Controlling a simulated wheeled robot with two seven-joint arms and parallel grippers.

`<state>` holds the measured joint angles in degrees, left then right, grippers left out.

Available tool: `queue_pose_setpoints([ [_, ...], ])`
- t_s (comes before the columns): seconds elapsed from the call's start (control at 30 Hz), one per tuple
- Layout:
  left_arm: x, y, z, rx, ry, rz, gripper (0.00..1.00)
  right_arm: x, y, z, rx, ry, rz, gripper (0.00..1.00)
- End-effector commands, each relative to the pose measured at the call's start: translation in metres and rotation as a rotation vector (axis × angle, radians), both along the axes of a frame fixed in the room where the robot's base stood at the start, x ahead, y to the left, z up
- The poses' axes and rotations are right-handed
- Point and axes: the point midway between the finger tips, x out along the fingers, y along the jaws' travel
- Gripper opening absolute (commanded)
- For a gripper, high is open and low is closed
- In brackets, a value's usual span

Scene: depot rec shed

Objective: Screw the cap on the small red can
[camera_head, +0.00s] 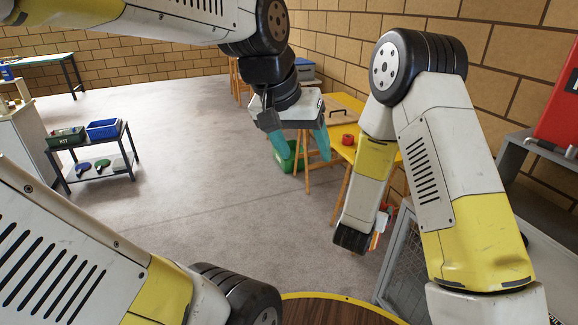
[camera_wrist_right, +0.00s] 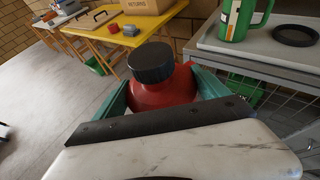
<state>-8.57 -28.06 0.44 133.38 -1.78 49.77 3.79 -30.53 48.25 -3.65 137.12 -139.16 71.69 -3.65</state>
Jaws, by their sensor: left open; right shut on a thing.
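The small red can (camera_wrist_right: 166,92) shows in the right wrist view between the teal fingers of my right gripper (camera_wrist_right: 163,90), which is shut on it. A black ribbed cap (camera_wrist_right: 151,62) sits on top of the can. I cannot tell how tightly it is turned. The can's lower part is hidden behind the gripper body. In the head view my left gripper (camera_head: 300,144) hangs open and empty, fingers down, in front of the yellow table. In the head view my right gripper is mostly hidden behind its own wrist.
A yellow table (camera_head: 342,103) with a small red item (camera_head: 348,139) stands ahead, a green bin (camera_head: 284,156) beside it. A green mug (camera_wrist_right: 243,18) and a black round dish (camera_wrist_right: 294,36) are at the right. A low black rack (camera_head: 93,148) with bins stands left. The middle floor is clear.

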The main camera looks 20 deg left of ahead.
Motion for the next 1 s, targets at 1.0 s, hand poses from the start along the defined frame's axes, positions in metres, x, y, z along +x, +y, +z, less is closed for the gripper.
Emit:
queue_pose_setpoints([
  [1.0, -0.047, 0.014, -0.017, -0.016, -0.103, 0.02, 0.66, 0.002, 0.0, 0.002, 0.0, -0.006, -0.002, 0.0],
])
